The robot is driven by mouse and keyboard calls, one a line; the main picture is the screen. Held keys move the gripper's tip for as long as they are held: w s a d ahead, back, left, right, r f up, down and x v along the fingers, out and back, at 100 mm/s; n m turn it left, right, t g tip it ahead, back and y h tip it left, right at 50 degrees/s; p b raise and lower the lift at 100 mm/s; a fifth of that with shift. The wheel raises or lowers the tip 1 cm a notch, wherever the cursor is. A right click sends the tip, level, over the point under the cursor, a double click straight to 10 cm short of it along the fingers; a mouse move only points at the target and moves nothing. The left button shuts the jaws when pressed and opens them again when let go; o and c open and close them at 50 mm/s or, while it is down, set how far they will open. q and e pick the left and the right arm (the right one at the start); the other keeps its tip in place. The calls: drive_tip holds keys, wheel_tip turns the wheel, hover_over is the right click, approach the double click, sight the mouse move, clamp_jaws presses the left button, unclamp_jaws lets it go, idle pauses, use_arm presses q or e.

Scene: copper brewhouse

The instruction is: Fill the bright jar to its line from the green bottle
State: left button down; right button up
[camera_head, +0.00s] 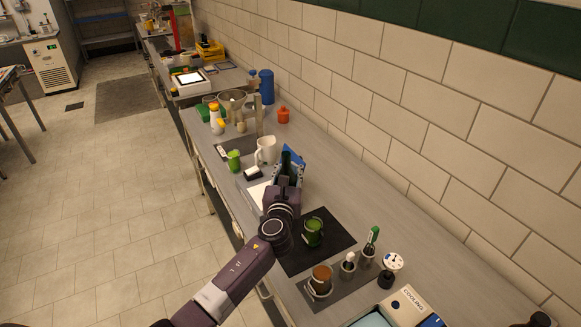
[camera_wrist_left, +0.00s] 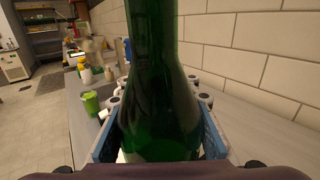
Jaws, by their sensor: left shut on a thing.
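My left gripper (camera_head: 287,181) is shut on the green bottle (camera_head: 287,160), which stands upright above the counter. In the left wrist view the dark green bottle (camera_wrist_left: 160,95) fills the middle, close to the camera; its top is cut off. I cannot tell whether its base is lifted. A green jar with a handle (camera_head: 313,232) stands on a black mat (camera_head: 335,243), just right of my left wrist. A brighter lime-green cup (camera_head: 233,160) stands farther back on the counter, and it also shows in the left wrist view (camera_wrist_left: 91,103). No fill line is readable. My right gripper is out of view.
An amber jar (camera_head: 320,279), small tools and a dial gauge (camera_head: 392,262) are nearer. A tiled wall bounds the right.

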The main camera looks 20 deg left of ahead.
use_arm(q)
drive_tip(key=a+r+p, duration=0.3)
drive_tip(key=a+r, duration=0.1)
drive_tip(key=a, duration=0.1)
drive_tip(key=shift+s+a+p, duration=0.2)
drive_tip(key=shift+a+p, duration=0.05)
drive_tip(key=shift+p, duration=0.05)
drive_tip(key=shift+f, duration=0.1)
drive_tip(key=s+d+f+m+h+b, duration=0.1)
drive_tip(key=s+d+f+h+b, duration=0.15)
drive_tip(key=s+d+f, duration=0.45)
drive_tip(key=s+d+f+m+h+b, duration=0.1)
drive_tip(key=s+d+f+b, duration=0.2)
drive_tip(key=s, duration=0.8)
drive_tip(key=s+d+r+b, duration=0.1)
drive_tip(key=s+d+b, duration=0.1)
drive_tip(key=s, duration=0.6)
drive_tip(key=s+d+r+m+h+b, duration=0.1)
drive_tip(key=s+d+r+b, duration=0.1)
drive_tip(key=s, duration=0.7)
drive_tip(key=shift+s+d+r+t+b, duration=0.15)
drive_tip(key=shift+s+d+t+b, duration=0.15)
drive_tip(key=shift+d+b, duration=0.5)
